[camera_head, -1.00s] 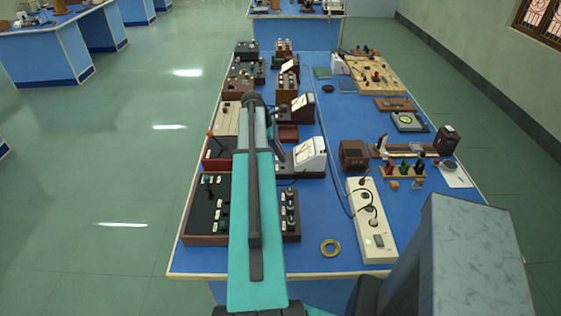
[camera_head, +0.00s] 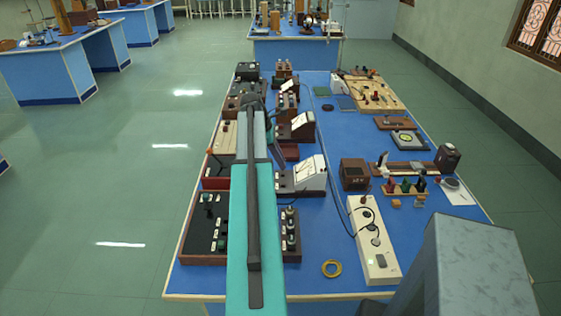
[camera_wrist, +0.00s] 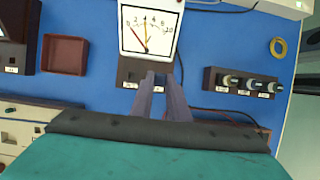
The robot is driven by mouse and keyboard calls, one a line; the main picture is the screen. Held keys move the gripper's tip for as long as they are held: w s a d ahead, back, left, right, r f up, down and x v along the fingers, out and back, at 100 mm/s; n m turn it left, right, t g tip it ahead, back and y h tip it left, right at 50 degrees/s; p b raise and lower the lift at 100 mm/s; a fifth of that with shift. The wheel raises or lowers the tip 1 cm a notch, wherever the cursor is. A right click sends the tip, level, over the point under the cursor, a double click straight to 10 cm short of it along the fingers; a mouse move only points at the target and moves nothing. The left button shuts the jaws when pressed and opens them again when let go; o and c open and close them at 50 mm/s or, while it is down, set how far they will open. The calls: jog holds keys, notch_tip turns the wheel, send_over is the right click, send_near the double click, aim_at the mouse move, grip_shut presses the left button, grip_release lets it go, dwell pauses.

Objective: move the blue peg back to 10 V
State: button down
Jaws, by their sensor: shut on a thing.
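The meter (camera_wrist: 149,28) has a white face with a 0 to 10 scale and a dark base (camera_wrist: 128,72). In the wrist view it stands upright in the picture at top centre; in the head view the meter (camera_head: 310,173) is right of my arm. My gripper (camera_wrist: 158,78) reaches the front of the meter's base, its two fingers close together at the tips. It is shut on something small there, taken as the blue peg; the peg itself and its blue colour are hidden. The label by the fingertips is too small to read.
A dark box with several knobs (camera_wrist: 247,83) is right of the meter, and a red tray (camera_wrist: 65,55) is left. A yellow ring (camera_head: 332,268) and white power strip (camera_head: 372,240) lie on the blue bench. Thin leads run behind and beside the meter.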

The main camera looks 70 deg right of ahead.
jog(key=shift+r, duration=0.2)
jog(key=shift+r+p, duration=1.3)
jog(key=shift+p, duration=0.15)
jog(key=w+d+f+p, duration=0.2)
jog(key=d+f+p, duration=0.1)
jog(key=d+f, duration=0.3)
jog(key=shift+w+p, duration=0.15)
jog(key=shift+p, duration=0.25)
jog(key=shift+f, duration=0.35)
jog(key=shift+f+b, duration=1.65)
jog(key=shift+f, duration=1.25)
